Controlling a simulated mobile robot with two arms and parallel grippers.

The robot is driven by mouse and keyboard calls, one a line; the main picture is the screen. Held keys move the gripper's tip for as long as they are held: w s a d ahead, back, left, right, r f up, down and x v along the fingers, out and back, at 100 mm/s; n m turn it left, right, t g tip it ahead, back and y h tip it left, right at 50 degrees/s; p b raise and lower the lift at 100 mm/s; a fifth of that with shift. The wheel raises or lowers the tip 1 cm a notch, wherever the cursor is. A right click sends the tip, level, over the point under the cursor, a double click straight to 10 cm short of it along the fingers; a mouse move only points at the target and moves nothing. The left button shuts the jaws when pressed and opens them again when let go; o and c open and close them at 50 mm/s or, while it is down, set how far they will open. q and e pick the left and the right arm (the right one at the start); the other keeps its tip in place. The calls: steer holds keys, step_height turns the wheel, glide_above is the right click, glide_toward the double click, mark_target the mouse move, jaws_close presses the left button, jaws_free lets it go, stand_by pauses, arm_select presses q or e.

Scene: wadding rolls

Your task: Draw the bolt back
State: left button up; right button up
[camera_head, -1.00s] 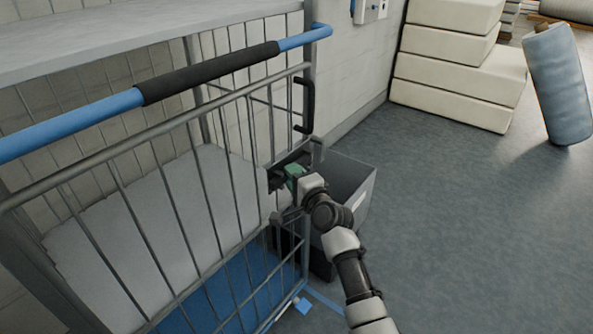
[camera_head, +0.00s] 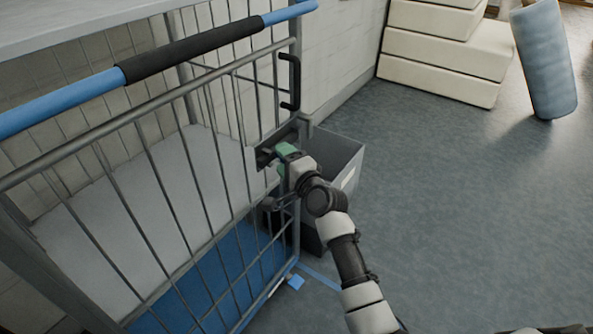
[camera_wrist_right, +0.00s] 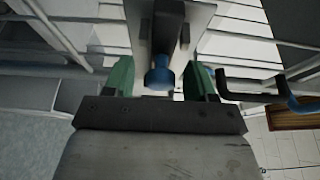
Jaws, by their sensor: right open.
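The bolt shows in the right wrist view as a blue round knob (camera_wrist_right: 160,74) on a dark rod (camera_wrist_right: 168,30), in front of a pale metal plate (camera_wrist_right: 203,18). In the head view the bolt is hidden behind my right gripper. My right gripper (camera_head: 277,156) is at the latch side of the wire cage gate (camera_head: 190,150). Its green fingers are open, one on each side of the knob, with a gap to each in the wrist view. I cannot tell how deep the knob sits between them. My left gripper is not in view.
A black pull handle (camera_head: 291,82) is on the gate's edge above my right gripper. A grey bin (camera_head: 343,160) stands just behind my gripper. Cream foam blocks (camera_head: 445,60) and a blue roll (camera_head: 545,62) stand farther back. The floor at right is clear.

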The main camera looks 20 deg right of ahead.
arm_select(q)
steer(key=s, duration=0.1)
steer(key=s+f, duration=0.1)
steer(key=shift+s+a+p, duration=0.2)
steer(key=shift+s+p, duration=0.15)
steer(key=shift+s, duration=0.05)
arm_select(e)
steer(key=v, duration=0.8)
steer(key=shift+s, duration=0.3)
